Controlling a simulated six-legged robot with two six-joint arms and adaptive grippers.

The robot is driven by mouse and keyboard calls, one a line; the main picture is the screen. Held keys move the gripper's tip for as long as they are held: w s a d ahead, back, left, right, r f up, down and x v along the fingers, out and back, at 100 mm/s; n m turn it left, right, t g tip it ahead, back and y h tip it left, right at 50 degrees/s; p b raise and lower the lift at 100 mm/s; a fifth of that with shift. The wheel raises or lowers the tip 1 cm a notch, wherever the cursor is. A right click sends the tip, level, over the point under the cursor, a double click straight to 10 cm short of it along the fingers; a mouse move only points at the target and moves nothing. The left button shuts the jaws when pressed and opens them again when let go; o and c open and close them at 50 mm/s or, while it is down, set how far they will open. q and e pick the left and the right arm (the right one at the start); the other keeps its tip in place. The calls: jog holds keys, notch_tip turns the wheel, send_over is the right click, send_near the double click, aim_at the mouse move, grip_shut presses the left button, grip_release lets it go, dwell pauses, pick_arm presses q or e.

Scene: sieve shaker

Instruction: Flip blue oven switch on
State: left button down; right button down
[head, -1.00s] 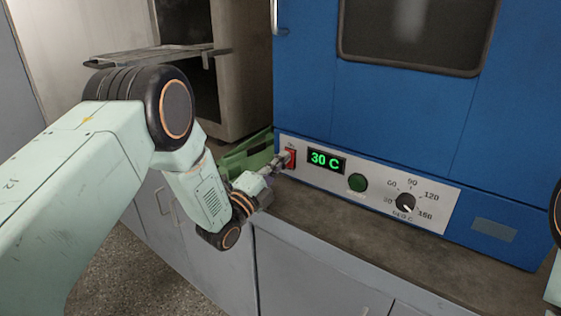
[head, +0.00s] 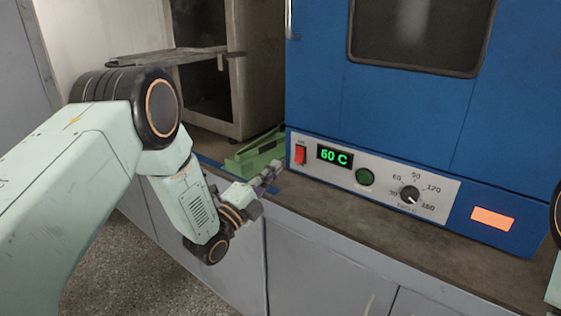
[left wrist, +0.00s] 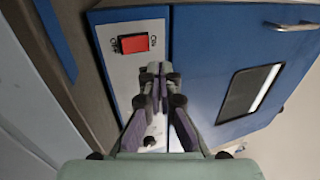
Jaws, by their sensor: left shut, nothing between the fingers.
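The blue oven (head: 405,105) stands on the counter with a light control panel along its lower front. The red switch (head: 300,154) is at the panel's left end. In the left wrist view the red switch (left wrist: 134,43) shows beside OFF and ON labels. The display (head: 335,156) reads 60 C in green, and a lamp (head: 493,218) at the right glows orange. My left gripper (head: 276,166) is shut and empty, just left of and below the switch, apart from it. In the left wrist view its fingertips (left wrist: 154,68) meet below the switch.
A green button (head: 365,177) and a black dial (head: 410,195) sit right of the display. A green holder (head: 256,152) stands on the counter behind my left gripper. An open pale cabinet (head: 245,95) stands at the left. The counter front is clear.

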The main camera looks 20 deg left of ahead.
pick_arm(q)
jog(key=shift+r+p+v, duration=0.2)
jog(key=shift+p+v, duration=0.05)
jog(key=shift+v, duration=1.05)
jog(key=shift+r+p+v, duration=0.25)
jog(key=shift+v, duration=1.05)
jog(key=shift+s+a, duration=0.1)
jog(key=shift+a, duration=0.05)
